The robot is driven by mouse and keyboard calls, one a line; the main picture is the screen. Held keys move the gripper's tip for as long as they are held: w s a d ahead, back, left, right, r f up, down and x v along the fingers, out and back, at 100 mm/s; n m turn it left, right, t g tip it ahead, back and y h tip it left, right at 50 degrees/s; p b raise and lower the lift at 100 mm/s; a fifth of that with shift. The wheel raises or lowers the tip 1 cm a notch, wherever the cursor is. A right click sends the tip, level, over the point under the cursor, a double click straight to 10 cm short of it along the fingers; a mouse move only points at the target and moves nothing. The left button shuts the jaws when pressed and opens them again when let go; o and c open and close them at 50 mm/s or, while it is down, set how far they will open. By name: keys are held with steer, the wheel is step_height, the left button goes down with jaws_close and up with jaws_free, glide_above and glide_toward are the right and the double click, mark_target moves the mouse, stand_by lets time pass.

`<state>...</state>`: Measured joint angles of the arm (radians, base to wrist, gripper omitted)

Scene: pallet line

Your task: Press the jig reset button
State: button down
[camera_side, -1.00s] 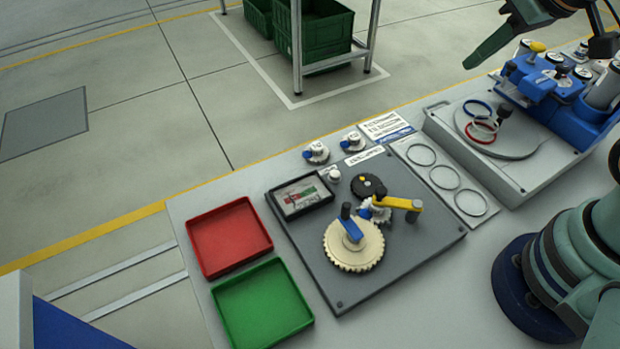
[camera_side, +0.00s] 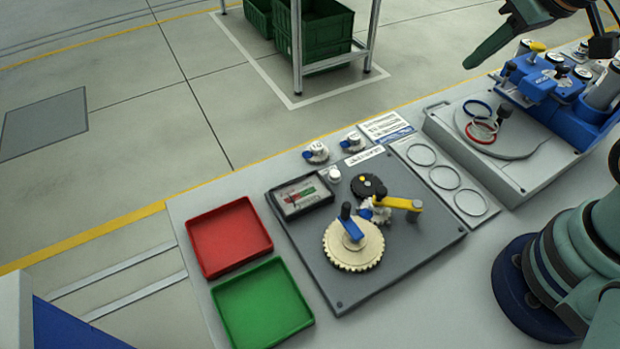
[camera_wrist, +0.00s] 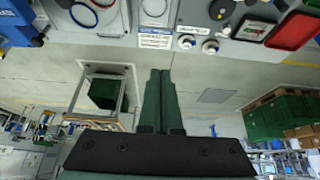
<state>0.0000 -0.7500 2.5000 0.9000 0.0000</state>
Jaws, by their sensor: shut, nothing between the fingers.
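The grey jig plate (camera_side: 400,255) lies on the bench with a large beige gear (camera_side: 345,258), a black gear, a yellow arm, a blue lever and a small display (camera_side: 301,196) on it. A round white button (camera_side: 334,175) stands at its back edge beside the display; I cannot read any label that names it as the reset. In the wrist view the display (camera_wrist: 254,28) shows at the top right. My gripper (camera_side: 470,62) is up at the top right in the side view, away from the jig. In the wrist view my gripper (camera_wrist: 159,72) is shut and empty.
A red tray (camera_side: 190,240) and a green tray (camera_side: 218,310) sit left of the jig. Two small round dials (camera_side: 316,153) stand behind it. A ring panel (camera_side: 432,190) and a turntable fixture with a blue unit (camera_side: 545,88) are to the right.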

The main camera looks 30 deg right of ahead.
stand_by(0.3)
steer(key=m+g, duration=0.6)
steer(key=m, duration=1.2)
glide_above(335, 173)
step_height(335, 173, down, 7)
steer(key=shift+f, duration=0.15)
steer(key=shift+f, duration=0.1)
step_height(335, 173, down, 14)
steer(key=shift+r, duration=0.1)
